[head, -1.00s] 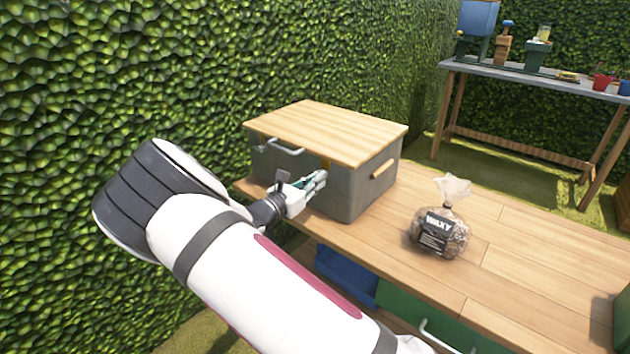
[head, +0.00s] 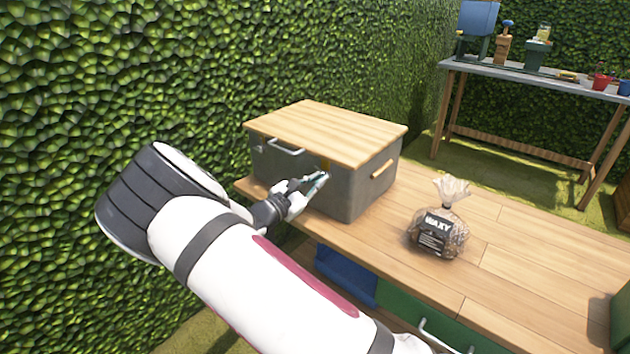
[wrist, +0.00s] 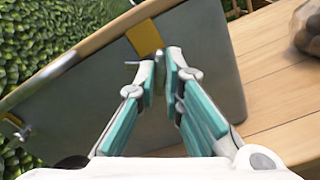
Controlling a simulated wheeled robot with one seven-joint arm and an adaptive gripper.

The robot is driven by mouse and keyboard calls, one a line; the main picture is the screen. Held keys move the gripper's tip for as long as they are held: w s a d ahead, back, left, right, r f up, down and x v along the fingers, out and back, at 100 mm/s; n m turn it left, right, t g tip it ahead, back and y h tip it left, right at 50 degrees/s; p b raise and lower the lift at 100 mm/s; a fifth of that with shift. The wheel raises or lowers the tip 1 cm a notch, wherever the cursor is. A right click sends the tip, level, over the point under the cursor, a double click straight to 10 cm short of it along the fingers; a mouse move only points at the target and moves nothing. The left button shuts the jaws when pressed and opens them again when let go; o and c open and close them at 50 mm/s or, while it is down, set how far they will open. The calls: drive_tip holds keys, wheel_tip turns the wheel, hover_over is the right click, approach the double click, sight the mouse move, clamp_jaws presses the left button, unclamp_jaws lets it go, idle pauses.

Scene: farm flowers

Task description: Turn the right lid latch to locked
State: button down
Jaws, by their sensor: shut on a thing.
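The grey box (head: 345,190) with a wooden lid (head: 325,130) stands on the wooden bench. The right lid latch, with a yellow plate (wrist: 145,37), is on the front face just under the lid edge; its yellow also shows in the head view (head: 326,164). My gripper (head: 324,176) reaches the front face at this latch. In the wrist view, my gripper's (wrist: 161,56) teal-padded fingers close just below the yellow plate on the latch's small lever, which is mostly hidden between the tips. The exact lever angle cannot be told.
A bag (head: 438,232) labelled WAXY stands to the right on the bench. A hedge (head: 180,80) rises close behind and left.

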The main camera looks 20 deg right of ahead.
drive_tip(key=m, duration=0.8)
drive_tip(key=m+b, duration=0.1)
drive_tip(key=m, duration=0.3)
drive_tip(key=shift+d+f, duration=0.1)
drive_tip(key=shift+d, duration=0.15)
drive_tip(key=shift+m, duration=0.3)
drive_tip(key=shift+s, duration=0.1)
drive_tip(key=c, duration=1.5)
unclamp_jaws()
drive_tip(key=shift+f, duration=0.1)
drive_tip(key=shift+a, duration=0.1)
drive_tip(key=v, duration=1.2)
